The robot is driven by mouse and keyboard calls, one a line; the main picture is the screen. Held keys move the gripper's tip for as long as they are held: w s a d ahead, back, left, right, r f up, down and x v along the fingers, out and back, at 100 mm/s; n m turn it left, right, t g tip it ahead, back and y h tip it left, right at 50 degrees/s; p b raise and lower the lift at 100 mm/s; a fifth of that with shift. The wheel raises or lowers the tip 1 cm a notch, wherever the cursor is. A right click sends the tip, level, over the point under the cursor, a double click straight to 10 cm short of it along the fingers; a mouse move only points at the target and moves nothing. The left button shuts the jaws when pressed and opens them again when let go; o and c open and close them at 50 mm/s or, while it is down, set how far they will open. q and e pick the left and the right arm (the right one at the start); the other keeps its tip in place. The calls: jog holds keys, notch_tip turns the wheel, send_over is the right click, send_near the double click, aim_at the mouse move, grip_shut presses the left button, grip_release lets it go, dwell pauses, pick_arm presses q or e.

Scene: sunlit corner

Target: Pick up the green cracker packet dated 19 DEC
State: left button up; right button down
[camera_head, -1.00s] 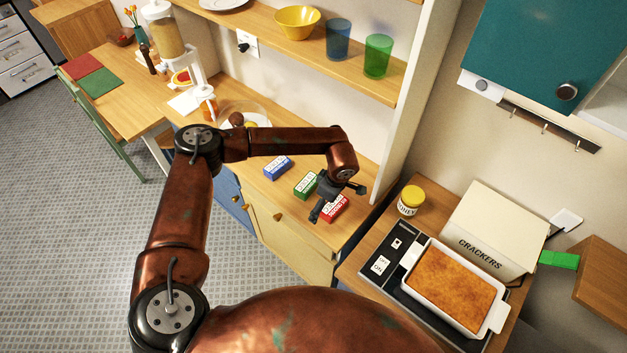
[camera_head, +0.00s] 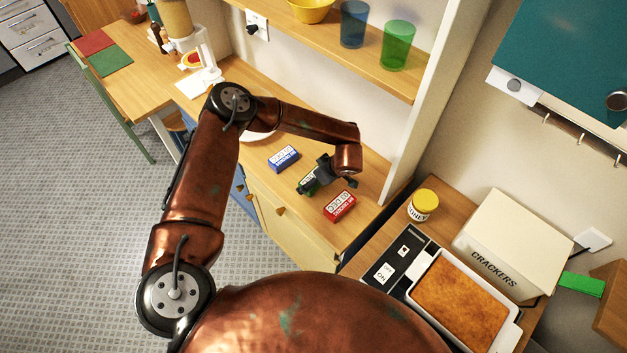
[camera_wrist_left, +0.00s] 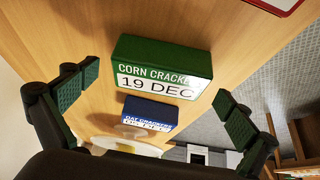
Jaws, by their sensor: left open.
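The green cracker packet (camera_wrist_left: 165,70) lies on the wooden counter; in the left wrist view its label reads CORN CRACKERS, 19 DEC. In the head view the green packet (camera_head: 308,182) is partly hidden by my left gripper (camera_head: 325,177), which is over it. In the left wrist view the left gripper (camera_wrist_left: 155,100) is open, with its two fingers apart on either side and the packet ahead between them, not gripped. A blue packet (camera_head: 283,159) and a red packet (camera_head: 340,206) lie on either side of the green one. My right gripper is not in view.
A wall shelf (camera_head: 350,62) with cups and a yellow bowl (camera_head: 311,10) hangs above the counter. To the right are a yellow-lidded jar (camera_head: 423,205), a CRACKERS box (camera_head: 513,243) and a baking dish (camera_head: 505,338). A white upright panel (camera_head: 428,120) borders the counter.

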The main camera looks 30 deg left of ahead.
pick_arm(q)
jog(key=shift+x, duration=0.75)
jog(key=c, duration=1.3)
